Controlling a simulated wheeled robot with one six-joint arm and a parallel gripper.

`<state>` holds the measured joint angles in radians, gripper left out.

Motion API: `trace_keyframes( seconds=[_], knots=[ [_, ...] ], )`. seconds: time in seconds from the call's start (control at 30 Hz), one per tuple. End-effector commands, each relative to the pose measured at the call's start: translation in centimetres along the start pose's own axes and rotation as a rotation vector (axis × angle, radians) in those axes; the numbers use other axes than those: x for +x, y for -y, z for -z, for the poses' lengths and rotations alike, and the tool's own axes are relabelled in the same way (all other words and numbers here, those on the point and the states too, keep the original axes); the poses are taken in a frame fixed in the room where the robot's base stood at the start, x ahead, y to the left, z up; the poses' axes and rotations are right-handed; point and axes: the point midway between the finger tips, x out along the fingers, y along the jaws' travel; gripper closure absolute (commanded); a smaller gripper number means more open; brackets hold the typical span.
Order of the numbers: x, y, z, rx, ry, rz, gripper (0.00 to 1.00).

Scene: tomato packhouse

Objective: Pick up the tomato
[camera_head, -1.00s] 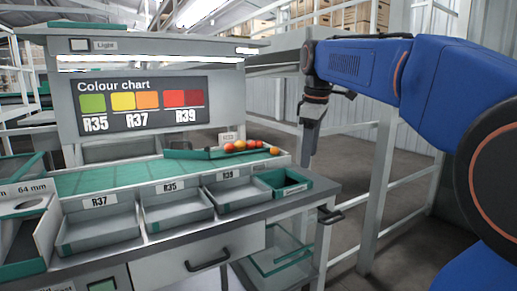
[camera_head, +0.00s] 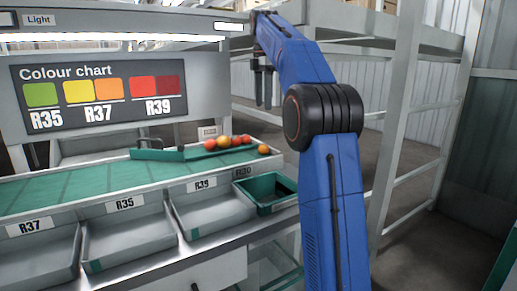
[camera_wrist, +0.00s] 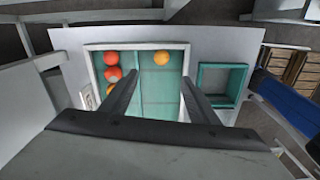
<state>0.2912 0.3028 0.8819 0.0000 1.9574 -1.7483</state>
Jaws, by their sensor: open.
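Several tomatoes lie at the far right end of the green sorting surface. The wrist view shows the single orange tomato (camera_wrist: 162,58) beyond my fingers and a group at left with a red tomato (camera_wrist: 112,75). My gripper (camera_head: 264,95) is open and empty, pointing down above and behind the tomatoes; its two fingers also show in the wrist view (camera_wrist: 160,88).
Grey trays (camera_head: 128,238) labelled R37, R35 and R39 line the front of the bench. A green bin (camera_head: 241,190) labelled R30 stands at their right end. A green rail (camera_head: 158,153) borders the sorting surface. White frame posts (camera_head: 397,120) stand at the right.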

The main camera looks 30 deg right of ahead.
Motion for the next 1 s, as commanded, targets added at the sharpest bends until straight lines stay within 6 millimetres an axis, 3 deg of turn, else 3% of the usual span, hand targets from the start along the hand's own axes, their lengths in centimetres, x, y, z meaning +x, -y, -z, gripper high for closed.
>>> trace_keyframes(
  seconds=[0.63, 1.0],
  knots=[
    [10.0, 0.1, 0.0, 0.001, 0.0, 0.002, 0.45],
    [12.7, 0.2, 0.0, 0.002, 0.0, 0.001, 0.45]
  ],
)
